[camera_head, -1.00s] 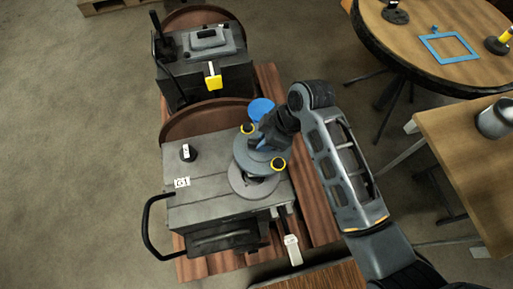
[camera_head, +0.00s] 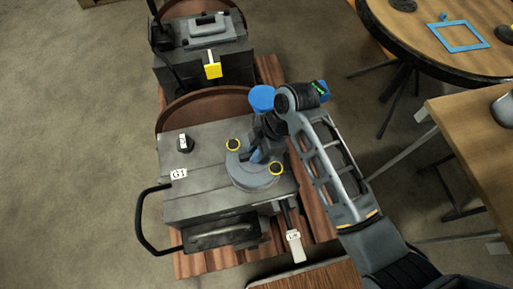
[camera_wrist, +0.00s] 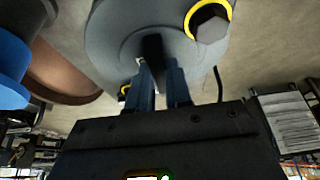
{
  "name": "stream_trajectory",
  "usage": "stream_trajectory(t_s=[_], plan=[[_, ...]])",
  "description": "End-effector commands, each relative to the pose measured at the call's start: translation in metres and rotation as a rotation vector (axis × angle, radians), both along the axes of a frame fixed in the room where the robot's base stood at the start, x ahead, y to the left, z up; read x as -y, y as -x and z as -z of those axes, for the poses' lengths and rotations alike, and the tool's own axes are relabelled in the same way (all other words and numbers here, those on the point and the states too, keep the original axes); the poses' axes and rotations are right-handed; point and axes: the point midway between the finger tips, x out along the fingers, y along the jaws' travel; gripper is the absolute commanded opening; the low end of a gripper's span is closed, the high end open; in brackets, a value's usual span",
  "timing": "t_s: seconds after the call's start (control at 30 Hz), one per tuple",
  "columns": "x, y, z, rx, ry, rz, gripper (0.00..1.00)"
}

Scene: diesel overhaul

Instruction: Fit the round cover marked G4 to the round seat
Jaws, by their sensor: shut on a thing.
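The round grey cover (camera_head: 240,168) has two yellow-ringed bolts on its rim. In the head view it lies over the round seat on top of the near engine block (camera_head: 205,205), which hides most of the seat. I cannot tell whether it touches the seat. My gripper (camera_head: 259,154) is above the cover, partly hidden by my arm. In the wrist view my gripper (camera_wrist: 160,85) is shut on the dark handle in the middle of the cover (camera_wrist: 115,35), and one bolt shows at its right. No G4 mark is readable.
The block carries a G1 label (camera_head: 178,174), a black knob (camera_head: 186,144) and a side handle (camera_head: 140,220). A second engine unit (camera_head: 205,60) stands behind. Tables (camera_head: 475,125) are at right.

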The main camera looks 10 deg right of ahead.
Motion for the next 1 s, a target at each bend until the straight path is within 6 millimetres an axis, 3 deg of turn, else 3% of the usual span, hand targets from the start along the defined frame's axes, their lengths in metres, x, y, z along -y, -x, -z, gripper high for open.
stream_trajectory(t_s=[0.2, 1.0], plan=[[0.0, -0.001, 0.0147, 0.002, -0.001, 0.001, 0.0], [0.0012, -0.0008, 0.015, 0.002, -0.001, 0.001, 0.0]])
